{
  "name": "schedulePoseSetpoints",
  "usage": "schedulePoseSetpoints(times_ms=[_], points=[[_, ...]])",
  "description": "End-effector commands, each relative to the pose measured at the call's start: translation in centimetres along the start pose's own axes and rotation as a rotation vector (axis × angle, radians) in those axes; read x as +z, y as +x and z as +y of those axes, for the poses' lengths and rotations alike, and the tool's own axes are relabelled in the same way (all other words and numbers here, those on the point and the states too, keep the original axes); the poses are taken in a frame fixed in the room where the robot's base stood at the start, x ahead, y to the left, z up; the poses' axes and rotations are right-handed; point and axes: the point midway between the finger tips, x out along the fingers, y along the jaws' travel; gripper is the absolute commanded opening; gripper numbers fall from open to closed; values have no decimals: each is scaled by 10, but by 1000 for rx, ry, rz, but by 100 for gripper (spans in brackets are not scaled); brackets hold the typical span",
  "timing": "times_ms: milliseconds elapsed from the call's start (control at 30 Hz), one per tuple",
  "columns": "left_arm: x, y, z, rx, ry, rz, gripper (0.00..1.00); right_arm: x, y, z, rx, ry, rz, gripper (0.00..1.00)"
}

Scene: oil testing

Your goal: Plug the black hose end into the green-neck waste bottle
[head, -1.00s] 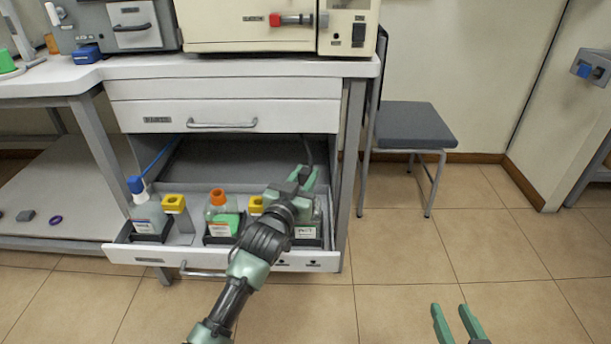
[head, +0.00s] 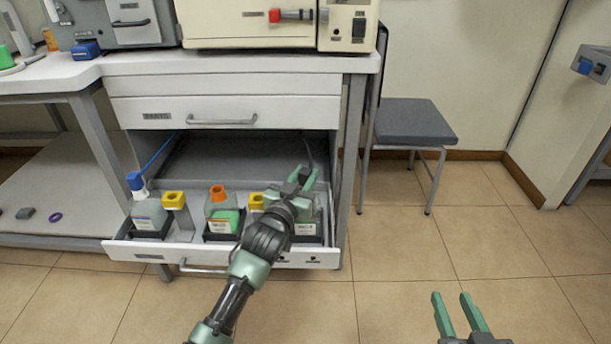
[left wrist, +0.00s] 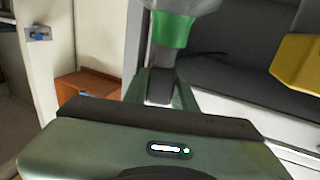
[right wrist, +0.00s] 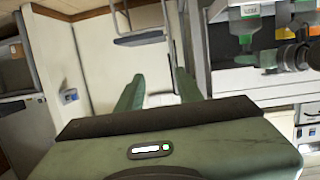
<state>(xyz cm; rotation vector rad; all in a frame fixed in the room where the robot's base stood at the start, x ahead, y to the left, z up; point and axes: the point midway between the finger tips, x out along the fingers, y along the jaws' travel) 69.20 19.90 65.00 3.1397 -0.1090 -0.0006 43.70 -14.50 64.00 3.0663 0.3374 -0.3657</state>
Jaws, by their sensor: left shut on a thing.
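My left gripper (head: 305,178) is over the right end of the open drawer (head: 320,260). It is shut on the black hose end (left wrist: 160,86), and the hose (head: 308,152) rises behind the fingers. In the left wrist view the green neck (left wrist: 173,30) of the waste bottle lines up with the hose end and appears to meet it; how deep it sits I cannot tell. In the head view my gripper mostly hides this bottle (head: 308,228). My right gripper (head: 456,300) is open and empty above the floor, and its spread fingers show in the right wrist view (right wrist: 155,95).
The drawer also holds a blue-topped bottle (head: 147,212), an orange-neck bottle (head: 220,203) and yellow-topped holders (head: 174,200). The cabinet worktop (head: 250,68) overhangs the drawer. A chair (head: 415,122) stands to the right. The tiled floor (head: 520,230) there is clear.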

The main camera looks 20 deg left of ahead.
Motion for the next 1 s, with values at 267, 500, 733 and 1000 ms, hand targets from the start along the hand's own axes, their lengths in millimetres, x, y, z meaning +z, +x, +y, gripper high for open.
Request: schedulePoseSetpoints(times_ms=[267, 500, 733, 1000], points=[[1, 0, 0, 0, 0, 0, 0, 0, 0, 0, 0, 2, 4, 36], [4, 0, 0, 0, 0, 0, 0, -7, 1, -1, -1, 3, 38, 36], [7, 0, 0, 0, 0, 0, 0, -13, 2, -2, -3, 3, 69, 36], [10, 0, 0, 0, 0, 0, 0, -20, 2, -3, -6, 3, 105, 36]])
